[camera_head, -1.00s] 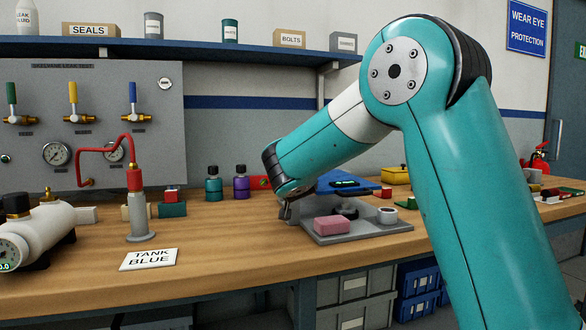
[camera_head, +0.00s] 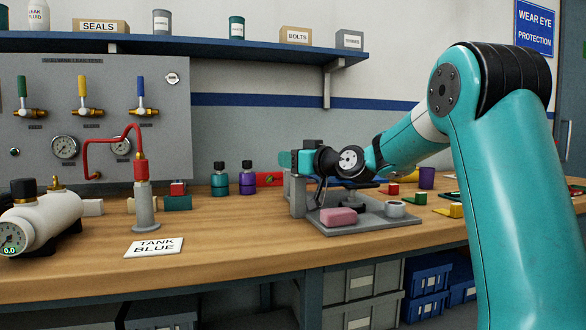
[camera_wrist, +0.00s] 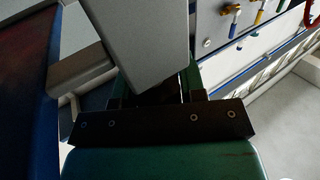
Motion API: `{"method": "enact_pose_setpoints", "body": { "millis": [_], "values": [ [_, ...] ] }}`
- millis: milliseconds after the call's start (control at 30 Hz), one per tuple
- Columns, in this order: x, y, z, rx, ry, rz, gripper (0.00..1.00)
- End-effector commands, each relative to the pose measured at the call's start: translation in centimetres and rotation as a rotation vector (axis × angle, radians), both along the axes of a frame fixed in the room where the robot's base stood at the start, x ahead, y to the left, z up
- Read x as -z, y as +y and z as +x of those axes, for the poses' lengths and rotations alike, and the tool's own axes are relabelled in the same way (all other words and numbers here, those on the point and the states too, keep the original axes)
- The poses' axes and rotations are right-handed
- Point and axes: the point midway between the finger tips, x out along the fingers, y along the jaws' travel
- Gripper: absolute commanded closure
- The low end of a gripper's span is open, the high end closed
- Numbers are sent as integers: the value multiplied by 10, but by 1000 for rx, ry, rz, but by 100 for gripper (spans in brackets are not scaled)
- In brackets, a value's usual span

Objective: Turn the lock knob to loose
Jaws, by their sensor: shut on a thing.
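My gripper (camera_head: 288,160) reaches leftward to the grey upright (camera_head: 297,198) at the left edge of a grey tray (camera_head: 372,227). In the wrist view my gripper (camera_wrist: 150,92) is shut around a grey block-like part (camera_wrist: 140,45) that fills much of the upper middle. The hold itself is hidden in the head view by my wrist. I cannot make out a lock knob or any loose mark. A pink block (camera_head: 338,217) and a white-grey ring (camera_head: 395,208) rest on the tray.
Teal (camera_head: 220,182) and purple (camera_head: 247,181) bottles stand left of the upright. Small coloured blocks lie at right.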

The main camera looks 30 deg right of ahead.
Motion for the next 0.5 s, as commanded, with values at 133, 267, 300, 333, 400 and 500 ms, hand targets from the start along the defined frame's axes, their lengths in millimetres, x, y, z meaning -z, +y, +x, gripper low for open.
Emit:
{"method": "enact_pose_setpoints", "body": {
  "millis": [133, 267, 300, 333, 400, 500],
  "values": [
    [3, -1, 0, -43, 2, -3, 86],
    [2, 0, 0, -68, 4, -1, 86],
    [2, 0, 0, -73, 4, -1, 86],
    [2, 1, 0, -75, 4, -1, 86],
    [2, 1, 0, -79, 4, 0, 86],
    [1, 1, 0, -81, 4, 0, 86]
  ]
}}
